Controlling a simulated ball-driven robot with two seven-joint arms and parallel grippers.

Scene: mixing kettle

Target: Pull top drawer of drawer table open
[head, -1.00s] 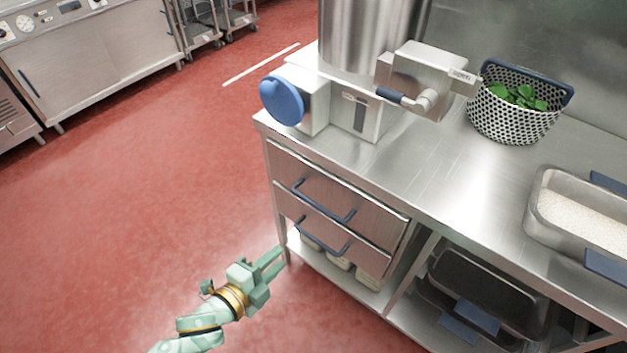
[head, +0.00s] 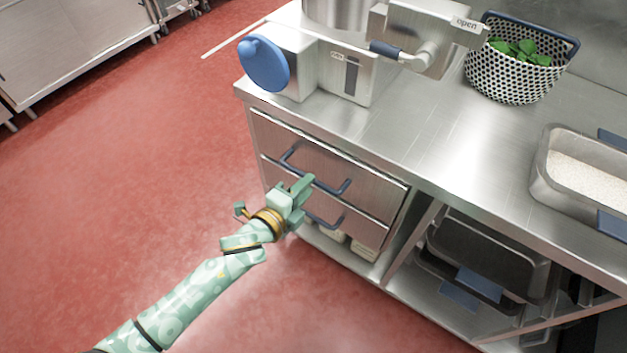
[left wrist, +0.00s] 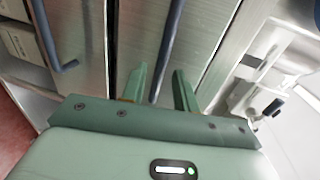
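The drawer table has a steel top drawer (head: 372,181) under its worktop. It looks closed and carries a dark blue bar handle (head: 342,188). My left gripper (head: 304,184) is in front of this drawer, near the handle, and hides part of it. In the left wrist view the two green fingers (left wrist: 158,84) are apart, and the top handle (left wrist: 172,42) runs down into the gap between them. I cannot tell whether they touch it. My right gripper is out of view.
On the worktop (head: 420,150) stand a mixer with a blue knob (head: 264,63), a dotted basket of green leaves (head: 510,75) and a pan of white grains (head: 585,185). Dark trays (head: 490,255) sit on the shelf to the right. Red floor (head: 130,190) is clear at the left.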

